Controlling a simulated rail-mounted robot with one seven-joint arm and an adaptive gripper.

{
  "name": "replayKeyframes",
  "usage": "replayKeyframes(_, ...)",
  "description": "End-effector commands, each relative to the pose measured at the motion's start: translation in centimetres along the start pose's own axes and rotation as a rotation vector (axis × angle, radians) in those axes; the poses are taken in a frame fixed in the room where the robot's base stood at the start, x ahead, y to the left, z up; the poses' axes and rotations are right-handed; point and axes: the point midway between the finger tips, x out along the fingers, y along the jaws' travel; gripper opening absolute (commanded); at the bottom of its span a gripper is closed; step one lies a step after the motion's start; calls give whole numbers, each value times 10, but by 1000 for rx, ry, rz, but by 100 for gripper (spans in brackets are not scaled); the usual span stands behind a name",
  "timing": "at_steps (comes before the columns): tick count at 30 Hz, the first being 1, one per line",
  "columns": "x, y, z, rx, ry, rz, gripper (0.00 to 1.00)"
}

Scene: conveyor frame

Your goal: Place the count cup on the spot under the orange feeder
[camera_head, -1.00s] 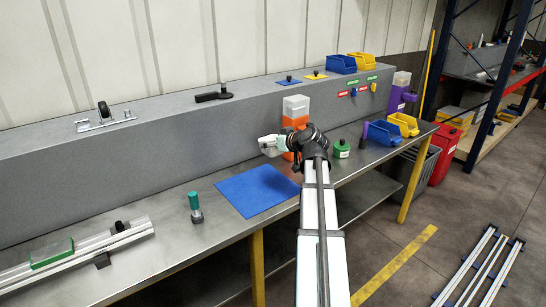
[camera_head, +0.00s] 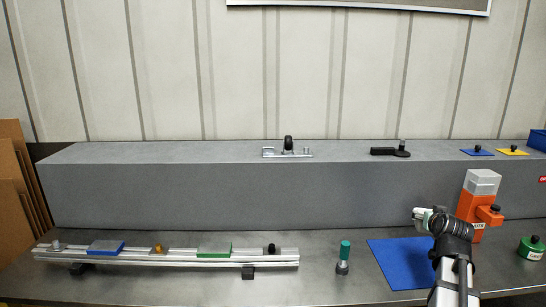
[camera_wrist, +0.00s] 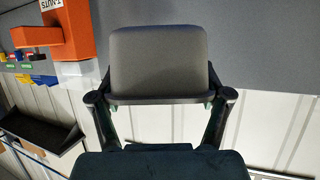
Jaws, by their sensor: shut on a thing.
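The orange feeder (camera_head: 468,206), with a pale hopper on top, stands on the bench at the right, against the grey ledge. It also shows upside down at the upper left of the wrist view (camera_wrist: 72,25). My gripper (camera_head: 424,217) is just left of the feeder, above the bench. In the wrist view its two fingers (camera_wrist: 160,103) are shut on a grey cup (camera_wrist: 158,58), which I take as the count cup. The cup is apart from the feeder in that view. The spot under the feeder is hidden by my arm in the head view.
A blue mat (camera_head: 395,262) lies left of my arm. A teal-handled tool (camera_head: 344,256) stands left of it. A long rail with blocks (camera_head: 170,257) lies farther left. A green container (camera_head: 531,247) stands right of the feeder. The bench between rail and tool is clear.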

Motion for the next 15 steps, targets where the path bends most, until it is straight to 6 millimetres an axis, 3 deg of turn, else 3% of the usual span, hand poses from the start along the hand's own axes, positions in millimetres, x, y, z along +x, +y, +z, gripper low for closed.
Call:
replayKeyframes(1, -2, -23, 4, -5, 0, -7, 37)
replayKeyframes(8, -11, -117, 14, -21, 0, -50, 37)
replayKeyframes(15, -34, -221, 29, -63, 0, -151, 37)
